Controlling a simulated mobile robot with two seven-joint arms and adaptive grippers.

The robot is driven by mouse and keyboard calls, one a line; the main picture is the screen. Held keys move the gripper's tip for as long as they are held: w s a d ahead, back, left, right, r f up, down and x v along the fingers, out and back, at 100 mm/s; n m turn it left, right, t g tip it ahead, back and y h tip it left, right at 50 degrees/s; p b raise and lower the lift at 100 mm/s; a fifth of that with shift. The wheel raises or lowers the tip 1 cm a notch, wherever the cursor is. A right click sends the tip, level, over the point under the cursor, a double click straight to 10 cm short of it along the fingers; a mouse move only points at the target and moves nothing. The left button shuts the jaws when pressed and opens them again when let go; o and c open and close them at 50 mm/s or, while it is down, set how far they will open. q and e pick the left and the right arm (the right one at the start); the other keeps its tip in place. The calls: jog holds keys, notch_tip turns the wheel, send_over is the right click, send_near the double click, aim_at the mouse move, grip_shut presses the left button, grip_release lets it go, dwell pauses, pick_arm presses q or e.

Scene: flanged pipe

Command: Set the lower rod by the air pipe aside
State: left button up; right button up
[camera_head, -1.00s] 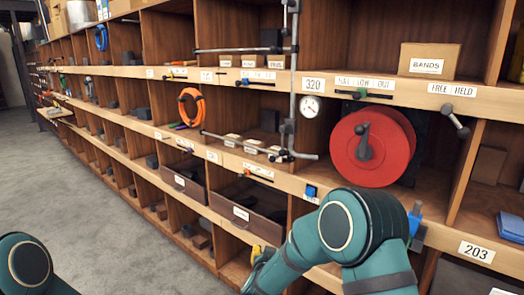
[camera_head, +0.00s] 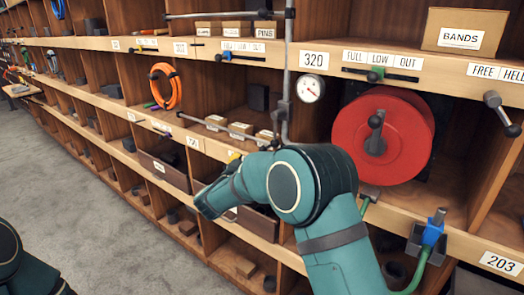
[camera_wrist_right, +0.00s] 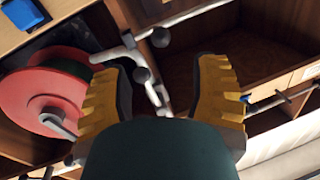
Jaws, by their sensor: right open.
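The lower rod (camera_head: 222,131) is a thin grey bar that runs left from the upright air pipe (camera_head: 287,62), in front of small labelled boxes. In the right wrist view, which looks upside down, the rod (camera_wrist_right: 192,15) runs to the upper right from a dark knob beside the pipe (camera_wrist_right: 157,88). My right gripper (camera_wrist_right: 160,85) is open, its yellow fingers apart with the pipe seen between them and nothing held. In the head view it is mostly hidden by my arm. Only part of my left arm shows at lower left.
An upper rod (camera_head: 222,15) crosses the same pipe higher up. A red reel (camera_head: 384,136) and a gauge (camera_head: 312,89) are right of the pipe. Below are drawers (camera_head: 163,172). An orange coil (camera_head: 165,86) hangs to the left. The grey floor (camera_head: 75,190) is open.

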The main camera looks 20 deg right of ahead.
aim_at(263, 150)
jog(key=x, duration=1)
jog(key=shift+a, duration=0.15)
grip_shut()
